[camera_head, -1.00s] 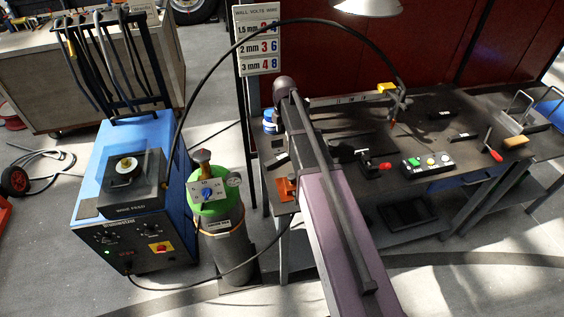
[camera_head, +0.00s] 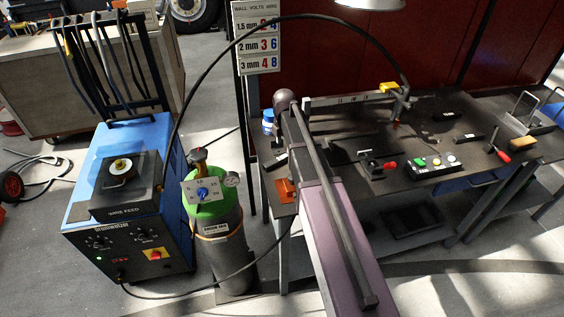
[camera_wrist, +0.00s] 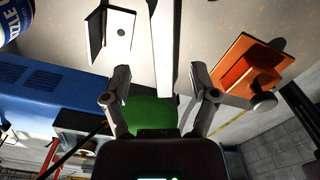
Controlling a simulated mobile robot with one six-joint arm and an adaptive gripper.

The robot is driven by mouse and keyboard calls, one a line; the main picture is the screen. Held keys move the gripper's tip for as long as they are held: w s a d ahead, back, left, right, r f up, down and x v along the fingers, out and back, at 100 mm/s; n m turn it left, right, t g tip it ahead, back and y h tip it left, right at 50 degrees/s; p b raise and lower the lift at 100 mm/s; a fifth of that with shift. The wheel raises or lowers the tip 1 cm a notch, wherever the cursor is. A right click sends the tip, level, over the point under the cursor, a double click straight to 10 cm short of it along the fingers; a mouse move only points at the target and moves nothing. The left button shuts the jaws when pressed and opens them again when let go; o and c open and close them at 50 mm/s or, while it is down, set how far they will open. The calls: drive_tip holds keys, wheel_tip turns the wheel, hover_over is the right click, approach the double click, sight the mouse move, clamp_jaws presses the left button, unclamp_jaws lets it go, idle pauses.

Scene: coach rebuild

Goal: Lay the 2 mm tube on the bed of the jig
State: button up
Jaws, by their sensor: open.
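My gripper (camera_wrist: 160,80) is open in the wrist view, its two fingers apart over the table's left end. A long pale bar (camera_wrist: 164,40) runs up the picture between the fingers, not clasped; I cannot tell whether it is the 2 mm tube. In the head view my arm crosses the table and hides the gripper and what lies under it. Dark fixture parts stand on the table, with a red-handled clamp (camera_head: 376,165) and another red-handled clamp (camera_head: 495,148) further right. I cannot make out the jig's bed for certain.
An orange block (camera_wrist: 248,72), a white angled piece (camera_wrist: 113,32) and a blue jar (camera_wrist: 14,18) lie around the gripper. A button box (camera_head: 433,166), a torch (camera_head: 398,100) and its arching cable are on the right. A green-topped gas cylinder (camera_head: 212,208) and blue welder (camera_head: 125,210) stand left.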

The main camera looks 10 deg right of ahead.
sight(285, 155)
drive_tip(key=shift+f, duration=0.2)
drive_tip(key=f+b, duration=0.5)
drive_tip(key=shift+s+d, duration=0.1)
drive_tip(key=shift+d, duration=0.15)
idle(0.3)
drive_tip(key=shift+r, duration=0.1)
idle(0.5)
clamp_jaws()
